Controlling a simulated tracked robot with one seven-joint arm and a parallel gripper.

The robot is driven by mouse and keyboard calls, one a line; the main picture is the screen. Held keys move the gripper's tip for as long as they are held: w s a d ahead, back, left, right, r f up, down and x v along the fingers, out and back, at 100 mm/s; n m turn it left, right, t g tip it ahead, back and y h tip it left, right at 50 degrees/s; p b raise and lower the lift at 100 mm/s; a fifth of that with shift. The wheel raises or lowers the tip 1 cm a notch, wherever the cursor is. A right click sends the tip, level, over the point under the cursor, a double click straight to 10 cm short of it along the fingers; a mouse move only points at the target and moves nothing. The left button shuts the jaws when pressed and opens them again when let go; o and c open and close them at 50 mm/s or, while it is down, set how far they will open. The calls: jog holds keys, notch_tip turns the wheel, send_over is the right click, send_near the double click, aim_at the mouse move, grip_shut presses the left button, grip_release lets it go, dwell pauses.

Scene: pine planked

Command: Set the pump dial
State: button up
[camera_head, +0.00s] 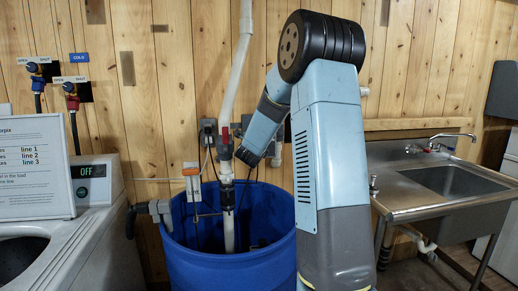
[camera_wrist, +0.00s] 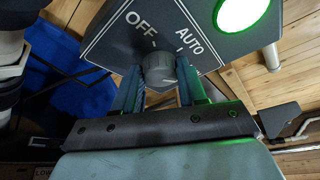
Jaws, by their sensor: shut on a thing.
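The pump dial, a round grey knob (camera_wrist: 159,63), is in the wrist view on a dark panel (camera_wrist: 112,48). The panel is lettered OFF, left of the knob, and AUTO, above right of it. Each word has a tick mark by the knob. I cannot tell which mark the knob points to. My gripper (camera_wrist: 159,75) is shut on the knob, one finger on each side.
A lit green lamp (camera_wrist: 242,10) is on the panel. The blue barrel (camera_head: 190,262) holds a white pipe (camera_head: 229,225) with a red-handled valve. A washer (camera_head: 95,225) with an OFF display and a sign stands left. A steel sink (camera_head: 410,205) stands right.

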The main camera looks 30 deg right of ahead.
jog(key=shift+f, duration=0.25)
jog(key=o, duration=0.8)
jog(key=shift+c, duration=0.2)
jog(key=shift+o, duration=1.4)
jog(key=shift+r, duration=0.15)
jog(key=v, duration=1.3)
jog(key=shift+s+a, duration=0.25)
